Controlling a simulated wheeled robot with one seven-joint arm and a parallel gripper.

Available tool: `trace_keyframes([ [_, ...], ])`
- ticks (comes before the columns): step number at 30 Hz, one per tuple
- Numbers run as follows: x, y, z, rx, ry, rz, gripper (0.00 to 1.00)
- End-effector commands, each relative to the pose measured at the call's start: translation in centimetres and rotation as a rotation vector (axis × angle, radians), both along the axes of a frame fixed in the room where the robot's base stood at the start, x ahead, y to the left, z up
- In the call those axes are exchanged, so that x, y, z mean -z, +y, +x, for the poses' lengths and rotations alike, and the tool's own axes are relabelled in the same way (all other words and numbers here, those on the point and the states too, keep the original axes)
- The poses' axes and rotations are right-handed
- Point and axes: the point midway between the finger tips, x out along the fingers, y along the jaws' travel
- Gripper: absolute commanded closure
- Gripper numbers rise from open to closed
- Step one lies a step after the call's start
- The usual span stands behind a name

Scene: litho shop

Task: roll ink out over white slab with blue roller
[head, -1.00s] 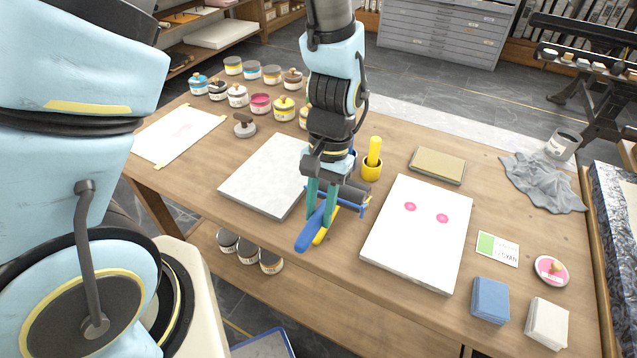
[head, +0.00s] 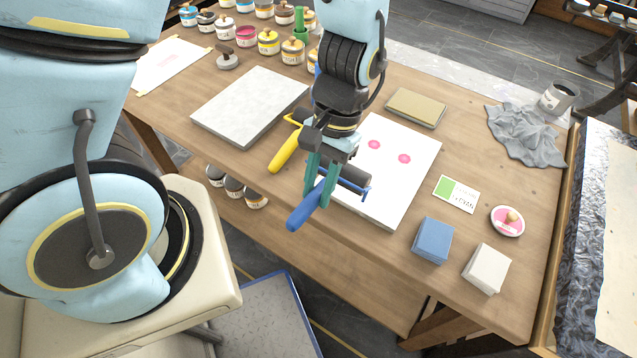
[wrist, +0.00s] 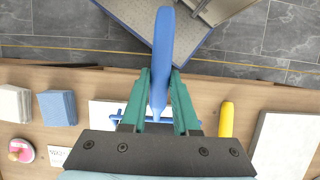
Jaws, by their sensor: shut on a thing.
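My gripper (head: 318,190) has its green fingers shut on the handle of the blue roller (head: 304,210). The roller's dark drum and blue frame are over the near left edge of the white slab (head: 385,208); I cannot tell whether the drum touches it. Two pink ink dabs (head: 404,158) lie on the slab, apart from the drum. My arm hides part of the slab's left side. In the wrist view, the blue handle (wrist: 163,60) sticks out between the fingers, and the slab's edge (wrist: 105,112) shows behind them.
A yellow-handled roller (head: 285,150) lies left of my gripper, beside a grey slab (head: 235,120). A tan block (head: 415,107), a grey cloth (head: 525,135), a card (head: 456,194), a blue stack (head: 432,240) and a white stack (head: 486,268) are to the right. Ink jars stand behind.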

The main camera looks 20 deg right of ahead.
Motion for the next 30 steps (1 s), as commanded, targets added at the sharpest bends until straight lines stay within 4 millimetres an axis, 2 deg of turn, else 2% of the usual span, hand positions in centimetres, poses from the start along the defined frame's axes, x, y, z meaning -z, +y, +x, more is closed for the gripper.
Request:
trace_keyframes([
  [1,1.9,0.0,0.0,0.000,0.000,0.000,1.00],
  [2,2.3,-0.1,0.0,0.000,0.000,0.000,1.00],
  [3,1.3,-1.1,0.7,-0.001,-0.002,-0.004,1.00],
  [4,1.1,-1.6,1.0,-0.001,-0.002,-0.004,1.00],
  [30,1.2,-15.5,10.0,0.000,-0.002,-0.003,1.00],
])
